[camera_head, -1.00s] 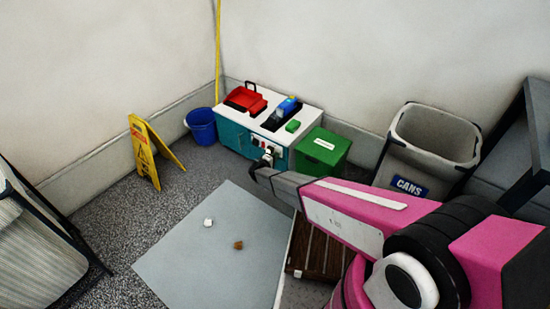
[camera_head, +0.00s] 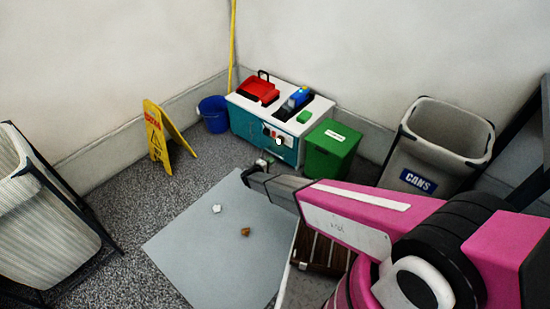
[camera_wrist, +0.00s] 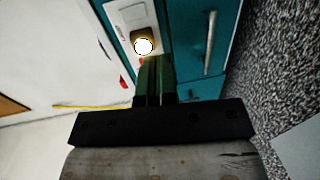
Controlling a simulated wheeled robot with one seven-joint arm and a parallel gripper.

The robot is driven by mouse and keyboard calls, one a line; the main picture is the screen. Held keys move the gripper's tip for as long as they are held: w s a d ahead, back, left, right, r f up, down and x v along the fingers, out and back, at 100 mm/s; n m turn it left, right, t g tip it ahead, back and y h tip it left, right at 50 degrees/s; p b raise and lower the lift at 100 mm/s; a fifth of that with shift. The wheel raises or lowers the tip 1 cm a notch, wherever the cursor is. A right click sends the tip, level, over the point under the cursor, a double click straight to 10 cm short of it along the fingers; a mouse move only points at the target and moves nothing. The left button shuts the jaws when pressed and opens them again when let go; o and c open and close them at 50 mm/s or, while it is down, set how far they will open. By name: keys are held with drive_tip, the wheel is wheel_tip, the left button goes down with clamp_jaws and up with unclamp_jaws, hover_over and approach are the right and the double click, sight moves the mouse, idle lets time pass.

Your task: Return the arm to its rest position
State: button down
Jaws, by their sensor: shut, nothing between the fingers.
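My gripper (camera_wrist: 154,82) is shut and empty in the wrist view, its two green fingers side by side. Behind them is the teal front of the cabinet, with a control panel and a pale handle. In the head view my pink arm reaches from the lower right, and its gripper end (camera_head: 258,168) is over the floor in front of the teal cabinet (camera_head: 252,131). The cabinet's white top carries a red tray (camera_head: 258,92), a blue item (camera_head: 299,96) and a green block (camera_head: 304,117).
A green bin (camera_head: 326,155) stands right of the cabinet, and a grey CANS bin (camera_head: 405,180) farther right. A blue bucket (camera_head: 214,117) and yellow floor sign (camera_head: 156,135) stand left. A grey mat (camera_head: 200,258) with white and brown scraps lies in front. A wire-frame hamper (camera_head: 40,225) is far left.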

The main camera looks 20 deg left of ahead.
drive_tip(key=shift+s, duration=0.3)
drive_tip(key=d+r+m+g+h, duration=0.1)
drive_tip(key=d+r+m+g, duration=0.2)
drive_tip(key=d+r, duration=0.5)
drive_tip(key=d+r+m+g+h, duration=0.1)
drive_tip(key=d+r+m+g, duration=0.2)
drive_tip(key=d, duration=0.9)
drive_tip(key=d+r+m+g+h, duration=0.15)
drive_tip(key=d+r+g, duration=0.35)
drive_tip(key=d, duration=0.5)
drive_tip(key=s+d+r+m+g+y, duration=0.2)
drive_tip(key=s+d+r+m+y, duration=0.1)
drive_tip(key=s+d+r+y, duration=0.2)
drive_tip(key=s+d+r+m+g+y, duration=0.2)
drive_tip(key=s+d+r+y, duration=0.3)
drive_tip(key=s+d+r, duration=0.4)
drive_tip(key=d+r+m, duration=0.1)
drive_tip(key=d+r, duration=0.4)
drive_tip(key=d, duration=0.1)
drive_tip(key=shift+s+r, duration=0.25)
drive_tip(key=shift+s, duration=0.1)
